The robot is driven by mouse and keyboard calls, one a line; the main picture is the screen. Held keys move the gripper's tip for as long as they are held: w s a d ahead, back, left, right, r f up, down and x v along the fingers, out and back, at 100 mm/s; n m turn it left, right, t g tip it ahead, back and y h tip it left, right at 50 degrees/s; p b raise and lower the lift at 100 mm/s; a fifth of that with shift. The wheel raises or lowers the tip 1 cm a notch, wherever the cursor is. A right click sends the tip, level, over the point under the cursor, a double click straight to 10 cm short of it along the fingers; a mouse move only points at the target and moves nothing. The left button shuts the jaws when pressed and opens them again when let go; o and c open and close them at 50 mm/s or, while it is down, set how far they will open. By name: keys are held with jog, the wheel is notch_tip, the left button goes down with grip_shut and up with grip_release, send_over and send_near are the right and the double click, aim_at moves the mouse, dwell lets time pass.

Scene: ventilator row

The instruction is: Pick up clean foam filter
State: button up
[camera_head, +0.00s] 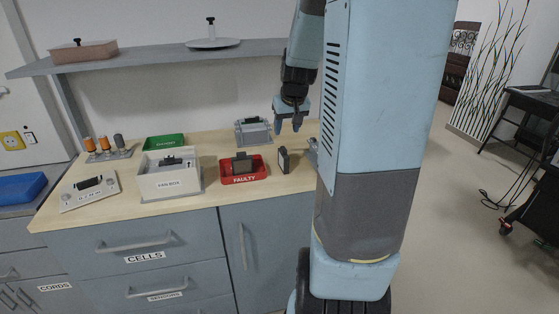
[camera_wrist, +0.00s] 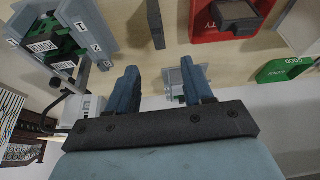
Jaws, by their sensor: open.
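I cannot pick out a foam filter for certain. A thin dark block (camera_head: 284,161) stands upright on the bench right of the red tray; it also shows at the top of the wrist view (camera_wrist: 156,22). A dark block with a handle (camera_head: 242,166) sits in the red FAULTY tray (camera_head: 256,179). My gripper (camera_head: 291,126) points down above the back right of the bench, open and empty, right of a grey holder (camera_head: 253,134) with a dark and green top. In the wrist view, the holder shows between my open fingers (camera_wrist: 160,66), beyond them.
A white FAN BOX (camera_head: 170,186) stands left of the red tray, a green tray (camera_head: 164,142) behind it. A panel (camera_head: 89,192) and several capped cylinders (camera_head: 104,146) are farther left. A shelf (camera_head: 160,58) runs above the bench. A labelled grey unit (camera_wrist: 92,25) shows in the wrist view.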

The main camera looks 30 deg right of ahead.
aim_at(284, 148)
jog(key=x, duration=0.7)
jog(key=shift+w+f, duration=0.15)
jog(key=shift+f, duration=0.2)
jog(key=shift+x, duration=2.65)
jog(key=shift+d, duration=0.1)
jog(key=shift+c, duration=0.5)
grip_shut()
